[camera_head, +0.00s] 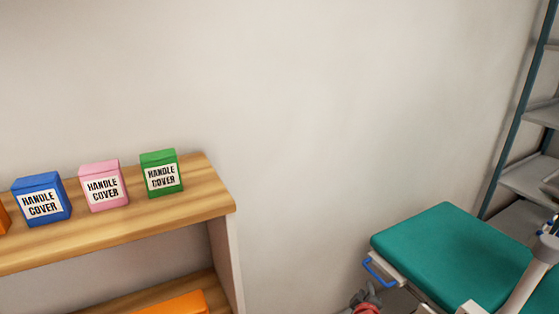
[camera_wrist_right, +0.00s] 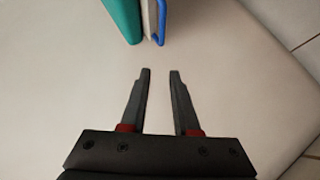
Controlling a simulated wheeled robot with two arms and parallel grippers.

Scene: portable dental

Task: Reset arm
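My right gripper (camera_wrist_right: 160,74) shows in the right wrist view. Its two dark fingers are apart, with nothing between them. Beyond the fingertips, at the top of that view, are a teal pad (camera_wrist_right: 123,18) and a blue handle (camera_wrist_right: 160,22), both apart from the fingers. In the head view, a grey and reddish shape (camera_head: 366,301) at the bottom edge may be part of this gripper, but it is mostly cut off. My left gripper is not in either view.
A wooden shelf (camera_head: 190,221) at left holds blue (camera_head: 55,185), pink (camera_head: 96,171) and green (camera_head: 158,157) handle cover boxes. A teal-topped unit (camera_head: 445,240) with a blue handle (camera_head: 379,270) stands at right. A metal rack (camera_head: 528,178) is behind it. Bare wall fills the middle.

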